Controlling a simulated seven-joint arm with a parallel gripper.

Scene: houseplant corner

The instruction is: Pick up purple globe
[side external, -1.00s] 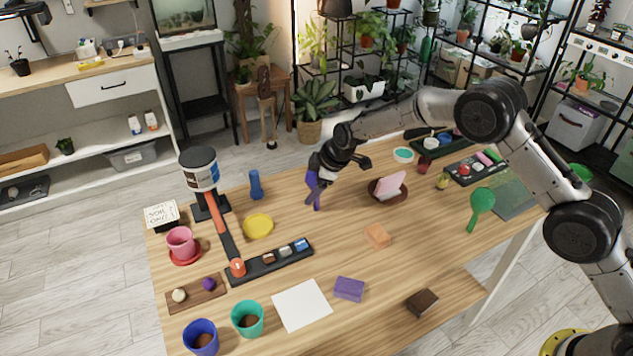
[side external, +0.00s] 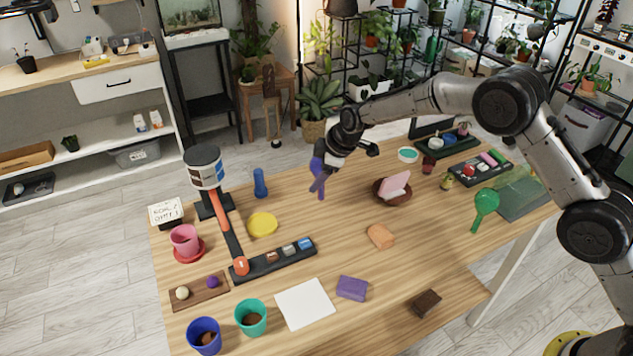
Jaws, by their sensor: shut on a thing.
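The purple globe (side external: 317,164), a rounded bulb with a thin stem, is in my gripper (side external: 324,166) above the back part of the table. My gripper is shut on it, and its stem points down. The fingers and the bulb overlap in this view, so the exact contact is partly hidden. The stem's lower end looks clear of the tabletop, though the height is hard to judge.
A blue bottle-like object (side external: 260,183) and yellow dish (side external: 262,224) stand to the left. A brown bowl (side external: 399,198) with a pink item stands to the right. A green globe (side external: 486,203) lies farther right. The table between is mostly clear.

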